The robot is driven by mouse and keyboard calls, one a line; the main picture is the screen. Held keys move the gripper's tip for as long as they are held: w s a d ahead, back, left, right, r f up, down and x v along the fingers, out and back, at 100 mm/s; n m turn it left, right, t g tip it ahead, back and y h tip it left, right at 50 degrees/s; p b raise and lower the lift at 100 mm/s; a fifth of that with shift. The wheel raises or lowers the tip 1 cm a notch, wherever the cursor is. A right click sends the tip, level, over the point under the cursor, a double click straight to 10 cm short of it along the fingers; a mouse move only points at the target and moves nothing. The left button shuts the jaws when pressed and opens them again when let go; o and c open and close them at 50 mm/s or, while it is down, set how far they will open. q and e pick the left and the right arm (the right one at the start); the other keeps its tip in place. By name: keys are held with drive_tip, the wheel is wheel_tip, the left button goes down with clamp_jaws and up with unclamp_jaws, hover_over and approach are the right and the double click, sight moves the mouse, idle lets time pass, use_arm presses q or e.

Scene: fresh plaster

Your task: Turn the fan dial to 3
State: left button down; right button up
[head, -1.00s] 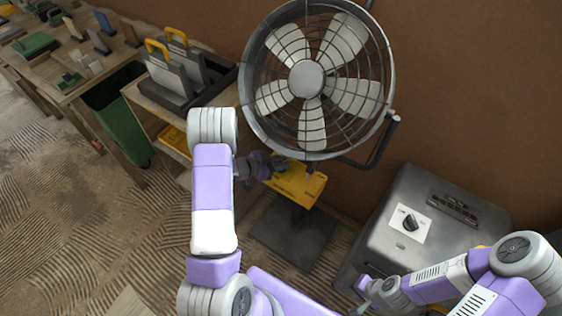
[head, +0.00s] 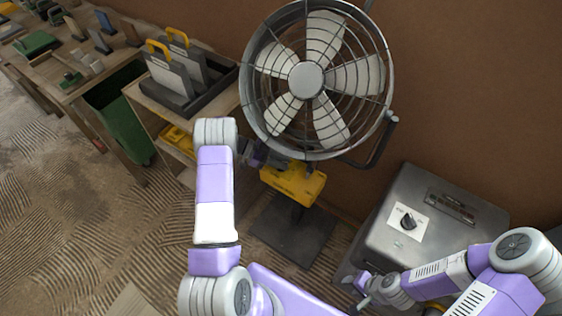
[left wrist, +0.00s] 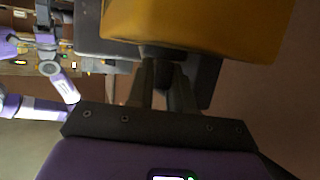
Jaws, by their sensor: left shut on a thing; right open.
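The fan (head: 306,80) stands against the wall, its round cage facing me, with a yellow box (head: 293,186) below the cage on its stand. The yellow box also fills the top of the left wrist view (left wrist: 200,22). My left gripper (head: 274,161) is at the upper left of this box, partly hidden by my own arm. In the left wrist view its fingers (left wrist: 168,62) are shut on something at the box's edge. It seems to be the fan dial, but the dial and its numbers are hidden. My right gripper (head: 360,286) is open, low beside the metal cabinet.
A metal cabinet (head: 436,225) with its own black knob (head: 407,222) on a white plate stands right of the fan. A wooden shelf stand (head: 158,110) with a dark tray is left of it. A green bin (head: 120,118) and a workbench (head: 75,85) are further left.

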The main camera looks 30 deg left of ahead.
idle(0.5)
use_arm(q)
drive_tip(key=c, duration=1.1)
unclamp_jaws()
